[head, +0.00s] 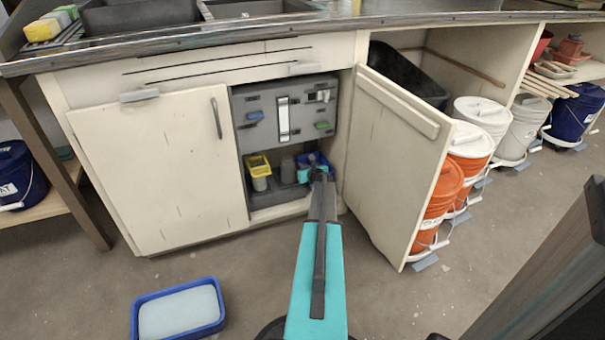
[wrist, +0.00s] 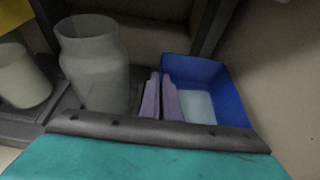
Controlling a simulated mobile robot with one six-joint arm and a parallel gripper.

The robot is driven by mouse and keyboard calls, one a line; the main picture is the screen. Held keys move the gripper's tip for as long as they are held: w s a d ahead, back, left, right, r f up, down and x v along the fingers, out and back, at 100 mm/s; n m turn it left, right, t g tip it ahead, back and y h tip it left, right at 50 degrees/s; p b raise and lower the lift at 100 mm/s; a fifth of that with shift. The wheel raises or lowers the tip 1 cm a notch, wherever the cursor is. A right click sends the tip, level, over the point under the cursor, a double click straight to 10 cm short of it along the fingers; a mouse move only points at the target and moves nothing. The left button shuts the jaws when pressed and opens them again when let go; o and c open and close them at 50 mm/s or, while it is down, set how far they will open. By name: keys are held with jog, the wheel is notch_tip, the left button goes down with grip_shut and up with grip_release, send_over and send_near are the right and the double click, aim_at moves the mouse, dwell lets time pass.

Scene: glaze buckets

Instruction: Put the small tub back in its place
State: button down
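The small tub (wrist: 225,88) is blue and open-topped, with something pale inside. In the head view it is the blue shape (head: 303,175) inside the open cabinet, partly hidden by my arm. My gripper (wrist: 161,95) reaches into the cabinet. Its two purple fingers are close together at the tub's left wall, one on each side, and appear shut on it. The tub's near side is hidden by the gripper body. A grey jar (wrist: 92,65) stands just left of the fingers. I cannot tell whether the tub rests on the caddy base (head: 280,194).
A yellow container (head: 258,168) stands at the left in the cabinet. A grey hanging panel (head: 284,112) is above. The open door (head: 395,165) stands on the right, with orange buckets (head: 468,155) beyond. A larger blue tray (head: 218,326) lies on the floor at front left.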

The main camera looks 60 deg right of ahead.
jog(key=shift+f+b, duration=0.6)
jog(key=shift+f, duration=0.35)
jog(key=shift+f+b, duration=0.35)
jog(key=shift+f, duration=0.3)
jog(key=c, duration=2.3)
grip_release()
jog(key=shift+r, duration=0.15)
jog(key=shift+r+p, duration=0.4)
jog(key=shift+r, duration=0.1)
jog(key=shift+p+v, duration=1.65)
jog(key=shift+v, duration=4.3)
jog(key=shift+a, duration=0.1)
